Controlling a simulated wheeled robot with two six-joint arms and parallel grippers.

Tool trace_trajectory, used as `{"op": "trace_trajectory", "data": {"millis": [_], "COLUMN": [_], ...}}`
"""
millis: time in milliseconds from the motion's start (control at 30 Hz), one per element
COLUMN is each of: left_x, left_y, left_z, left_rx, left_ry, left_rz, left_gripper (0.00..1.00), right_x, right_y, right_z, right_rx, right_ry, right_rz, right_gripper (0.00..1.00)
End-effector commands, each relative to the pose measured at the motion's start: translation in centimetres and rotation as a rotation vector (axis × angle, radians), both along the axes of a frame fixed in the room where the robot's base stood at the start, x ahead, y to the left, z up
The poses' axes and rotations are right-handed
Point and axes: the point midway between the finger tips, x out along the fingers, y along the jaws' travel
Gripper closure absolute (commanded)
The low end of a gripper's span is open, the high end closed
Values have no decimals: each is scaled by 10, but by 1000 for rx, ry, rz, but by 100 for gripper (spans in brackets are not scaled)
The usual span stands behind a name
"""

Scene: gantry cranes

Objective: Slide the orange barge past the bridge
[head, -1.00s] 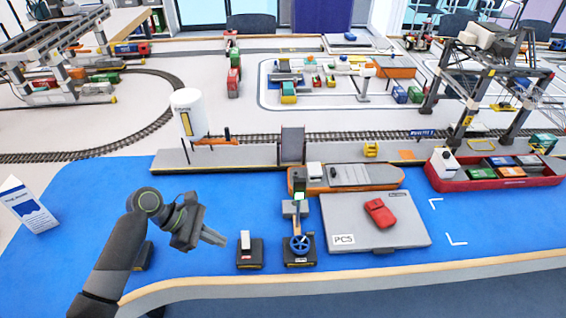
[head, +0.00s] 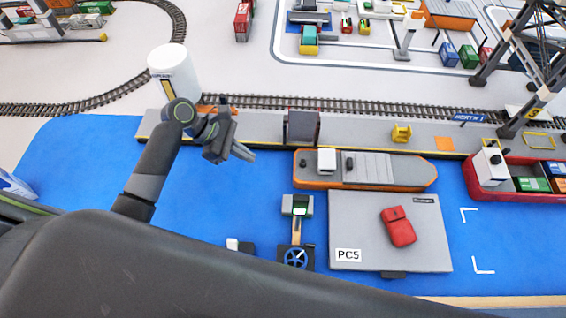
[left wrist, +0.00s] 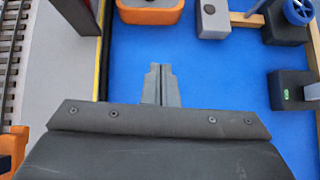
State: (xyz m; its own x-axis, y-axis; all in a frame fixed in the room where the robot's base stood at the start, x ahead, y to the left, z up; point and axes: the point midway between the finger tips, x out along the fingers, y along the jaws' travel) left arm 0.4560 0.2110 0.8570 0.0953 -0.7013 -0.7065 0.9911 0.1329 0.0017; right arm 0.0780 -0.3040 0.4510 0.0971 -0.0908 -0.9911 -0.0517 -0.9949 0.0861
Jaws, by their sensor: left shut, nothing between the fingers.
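The orange barge (head: 395,184), with a grey deck and a white cabin near its left end, floats on the blue surface along the quay. Its left end also shows at the top of the left wrist view (left wrist: 150,13). My left gripper (head: 248,153) is shut and empty, a short way left of the barge and apart from it; its closed fingertips (left wrist: 160,72) are over bare blue. A dark upright panel (head: 303,127) stands on the quay behind the barge's left end. I cannot tell for sure whether it is the bridge. My right gripper is not seen.
A blue-wheeled device with a beam (head: 297,232) and a grey platform marked PC5 (head: 355,225), carrying a red pouch (head: 398,226), lie in front of the barge. A red ship (head: 487,184) lies to the right. A white tank (head: 173,72) stands behind my arm.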

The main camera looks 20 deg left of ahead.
Motion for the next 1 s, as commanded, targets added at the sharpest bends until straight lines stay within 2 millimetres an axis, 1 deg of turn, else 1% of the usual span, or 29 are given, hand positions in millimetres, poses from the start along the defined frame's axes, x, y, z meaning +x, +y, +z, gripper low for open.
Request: {"op": "trace_trajectory", "data": {"millis": [67,167,367,500,633,767,1000], "left_x": [2,4,7,11,12,13,13], "left_y": [-13,-28,-57,-77,-88,-93,-94], "left_z": [-11,-25,-55,-52,-53,-54,-54], "left_rx": [-6,-6,-4,-3,-1,0,1], "left_ry": [1,2,2,-2,-1,-1,-1], "left_rz": [1,0,-1,-1,-1,0,0], "left_gripper": [100,100,100,100,100,100,100], "right_x": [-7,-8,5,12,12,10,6], "right_y": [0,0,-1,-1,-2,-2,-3], "right_z": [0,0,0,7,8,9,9], "right_rx": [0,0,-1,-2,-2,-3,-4], "right_ry": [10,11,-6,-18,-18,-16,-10], "right_rz": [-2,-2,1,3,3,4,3], "right_gripper": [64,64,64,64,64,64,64]}}
